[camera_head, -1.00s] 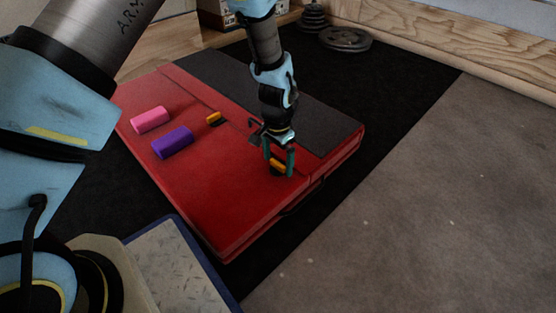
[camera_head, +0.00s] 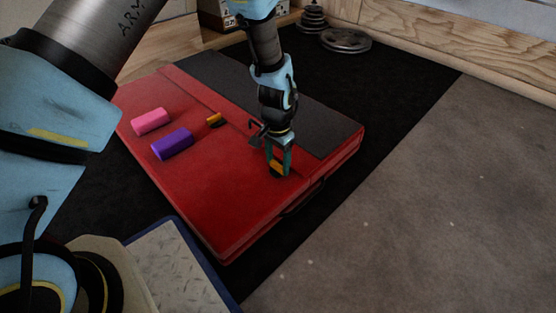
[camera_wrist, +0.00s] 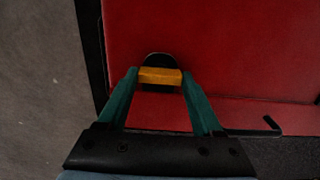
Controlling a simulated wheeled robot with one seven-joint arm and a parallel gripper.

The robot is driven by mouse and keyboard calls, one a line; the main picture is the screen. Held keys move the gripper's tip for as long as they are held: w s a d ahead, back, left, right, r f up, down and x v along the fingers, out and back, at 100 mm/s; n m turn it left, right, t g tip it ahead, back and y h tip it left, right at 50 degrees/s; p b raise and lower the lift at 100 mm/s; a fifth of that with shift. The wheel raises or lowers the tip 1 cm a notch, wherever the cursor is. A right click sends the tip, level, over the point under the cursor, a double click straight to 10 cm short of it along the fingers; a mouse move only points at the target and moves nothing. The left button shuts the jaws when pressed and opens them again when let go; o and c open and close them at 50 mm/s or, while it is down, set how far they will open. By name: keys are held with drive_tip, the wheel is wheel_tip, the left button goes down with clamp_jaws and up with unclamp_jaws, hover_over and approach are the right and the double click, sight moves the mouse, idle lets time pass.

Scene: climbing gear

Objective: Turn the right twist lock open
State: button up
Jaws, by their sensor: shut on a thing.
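The right twist lock (camera_head: 277,170) is an orange bar on a black base, set in the red face of a folded crash pad (camera_head: 215,205). My gripper (camera_head: 279,171) points down at it, with its green fingers on either side. In the wrist view my gripper (camera_wrist: 159,76) is shut on the orange bar of the right twist lock (camera_wrist: 160,76), one finger at each end. The bar lies across the gap between the fingers, and the black base shows behind it. The left twist lock (camera_head: 214,120), also orange and black, sits farther left near the flap edge.
A pink block (camera_head: 151,121) and a purple block (camera_head: 172,143) lie on the red pad to the left. A dark grey flap (camera_head: 315,125) covers the pad's far side. Weight plates (camera_head: 345,40) lie at the back. Grey floor (camera_head: 430,190) is clear on the right.

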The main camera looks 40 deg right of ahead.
drive_tip(key=shift+r+n+p, duration=0.15)
drive_tip(key=shift+n+p, duration=0.15)
drive_tip(key=shift+p, duration=0.25)
drive_tip(key=n+p, duration=0.3)
drive_tip(key=p, duration=0.1)
drive_tip(key=shift+r, duration=0.15)
drive_tip(key=n+p, duration=0.4)
drive_tip(key=shift+p, duration=0.35)
drive_tip(key=n+p, duration=0.4)
drive_tip(key=n, duration=0.1)
drive_tip(key=shift+n, duration=0.4)
drive_tip(key=n, duration=0.1)
drive_tip(key=n+p, duration=0.2)
drive_tip(key=n, duration=0.1)
drive_tip(key=shift+f, duration=0.25)
drive_tip(key=shift+n, duration=0.3)
drive_tip(key=o, duration=1.4)
drive_tip(key=shift+c, duration=0.2)
